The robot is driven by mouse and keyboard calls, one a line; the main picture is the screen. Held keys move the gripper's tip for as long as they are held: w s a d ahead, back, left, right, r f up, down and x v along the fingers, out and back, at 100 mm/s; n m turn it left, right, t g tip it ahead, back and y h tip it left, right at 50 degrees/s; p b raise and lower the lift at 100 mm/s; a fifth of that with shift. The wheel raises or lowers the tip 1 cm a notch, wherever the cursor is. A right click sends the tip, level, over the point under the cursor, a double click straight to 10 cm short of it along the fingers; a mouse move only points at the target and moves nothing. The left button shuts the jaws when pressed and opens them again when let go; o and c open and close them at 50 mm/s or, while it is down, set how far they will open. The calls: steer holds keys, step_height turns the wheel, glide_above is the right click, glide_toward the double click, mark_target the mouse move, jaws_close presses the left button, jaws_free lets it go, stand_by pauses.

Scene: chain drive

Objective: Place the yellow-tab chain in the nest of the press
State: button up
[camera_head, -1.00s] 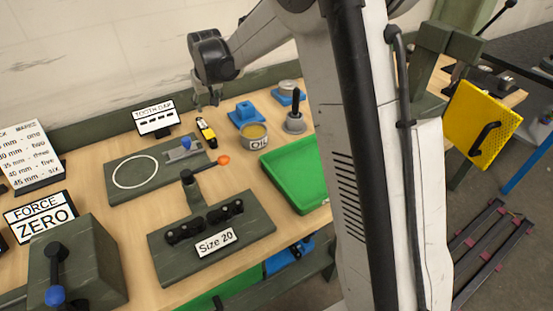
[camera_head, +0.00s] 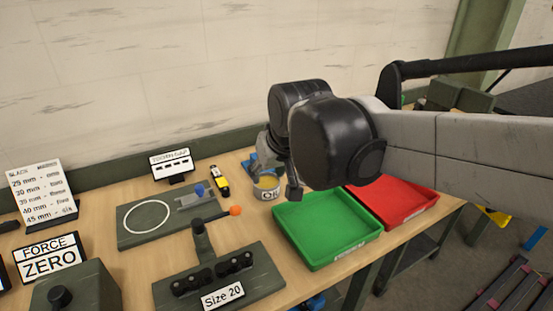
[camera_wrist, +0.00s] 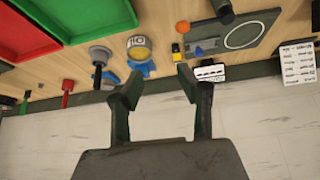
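No chain with a clear yellow tab can be made out. A small yellow-and-black item (camera_head: 219,181) lies behind the round-marked plate; it also shows in the wrist view (camera_wrist: 176,52), too small to identify. A dark green fixture (camera_head: 218,276) labelled "Size 20" has black chain-like pieces on top and a lever with an orange knob (camera_head: 235,210). I cannot tell for certain which part is the press nest. My gripper (camera_head: 279,180) hangs near the oil tin and the green tray. In the wrist view, its fingers (camera_wrist: 158,78) are apart with nothing between them.
The oil tin (camera_head: 267,187) stands beside the green tray (camera_head: 325,262). A red tray (camera_head: 405,220) is to its right. A plate with a white ring (camera_head: 125,238) and a box (camera_head: 75,292) by the "FORCE ZERO" sign (camera_head: 48,258) are left. The wall bounds the bench behind.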

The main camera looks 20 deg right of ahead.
steer(key=shift+o, duration=0.3)
steer(key=s+d+f, duration=0.1)
steer(key=s+f, duration=0.3)
steer(key=s, duration=0.8)
steer(key=shift+s+t, duration=0.15)
steer(key=shift+t, duration=0.25)
steer(key=shift+d+f, duration=0.1)
